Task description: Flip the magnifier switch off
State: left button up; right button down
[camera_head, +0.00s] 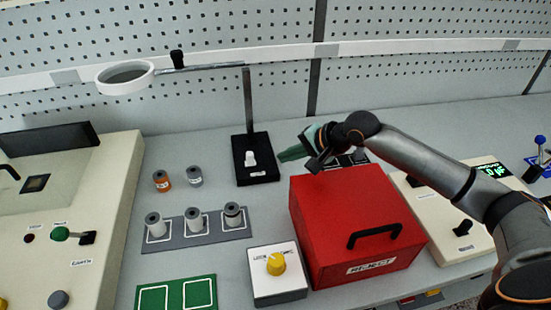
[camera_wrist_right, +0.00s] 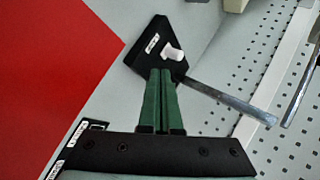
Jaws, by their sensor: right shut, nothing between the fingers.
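The magnifier (camera_head: 125,78) has a white ring lens on a grey arm, held by a post on a black base (camera_head: 257,177). A white switch (camera_head: 250,158) stands on that base, and it also shows in the right wrist view (camera_wrist_right: 173,52). My right gripper (camera_head: 282,156) is shut and empty, with green fingers, just right of the base in the head view. In the right wrist view the fingertips (camera_wrist_right: 160,72) are close to the base, a little short of the switch; I cannot tell whether they touch the base. My left gripper is not in view.
A red box (camera_head: 345,225) with a black handle stands below my right arm. A knob box (camera_head: 277,272), a spool rack (camera_head: 195,228) and two loose spools (camera_head: 162,181) stand nearby. A pegboard wall (camera_head: 210,30) is behind. Bare table lies left of the base.

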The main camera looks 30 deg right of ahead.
jog(key=shift+v, duration=1.9)
jog(key=shift+s, duration=0.1)
